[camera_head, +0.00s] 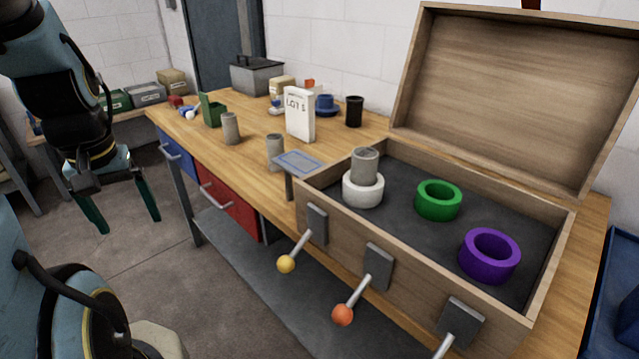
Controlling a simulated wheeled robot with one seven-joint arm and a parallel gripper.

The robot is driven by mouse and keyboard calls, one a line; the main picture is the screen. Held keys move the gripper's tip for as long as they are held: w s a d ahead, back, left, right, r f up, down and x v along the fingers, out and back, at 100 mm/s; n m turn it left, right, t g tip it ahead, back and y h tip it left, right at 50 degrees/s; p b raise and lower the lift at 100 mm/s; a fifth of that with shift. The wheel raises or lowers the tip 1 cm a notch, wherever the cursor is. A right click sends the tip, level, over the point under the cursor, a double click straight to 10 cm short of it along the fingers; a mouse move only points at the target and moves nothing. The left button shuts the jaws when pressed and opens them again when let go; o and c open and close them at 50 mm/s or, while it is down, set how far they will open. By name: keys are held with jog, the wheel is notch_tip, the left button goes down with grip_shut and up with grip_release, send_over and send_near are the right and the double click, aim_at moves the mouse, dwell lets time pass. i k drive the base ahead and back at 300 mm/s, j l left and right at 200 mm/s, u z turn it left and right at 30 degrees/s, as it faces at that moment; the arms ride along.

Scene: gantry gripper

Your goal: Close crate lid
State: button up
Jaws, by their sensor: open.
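The wooden crate (410,231) stands on the workbench at the right. Its lid (492,92) is raised, tilted back behind the crate on its far edge. Inside on the dark floor sit a white ring (362,192) with a grey cylinder (364,164) standing in it, a green ring (438,203) and a purple ring (488,262). My gripper (131,222) hangs at the left, in front of the bench and well away from the crate. Its two dark green fingers are apart with nothing between them.
Levers with a yellow knob (286,264) and an orange knob (343,314) stick out from the crate's front; a third is cut off below. Grey cylinders (230,128), a white box (300,115) and a black cup (354,111) stand on the bench. Floor (165,265) is clear below my gripper.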

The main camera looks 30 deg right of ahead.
aim_at(530, 96)
jog(key=k+l+z, duration=0.1)
jog(key=k+l, duration=0.55)
jog(key=k+l+z, duration=0.15)
jog(key=k+l, duration=0.6)
jog(key=k+l+z, duration=0.1)
jog(key=k+l, duration=0.6)
jog(key=i, duration=0.5)
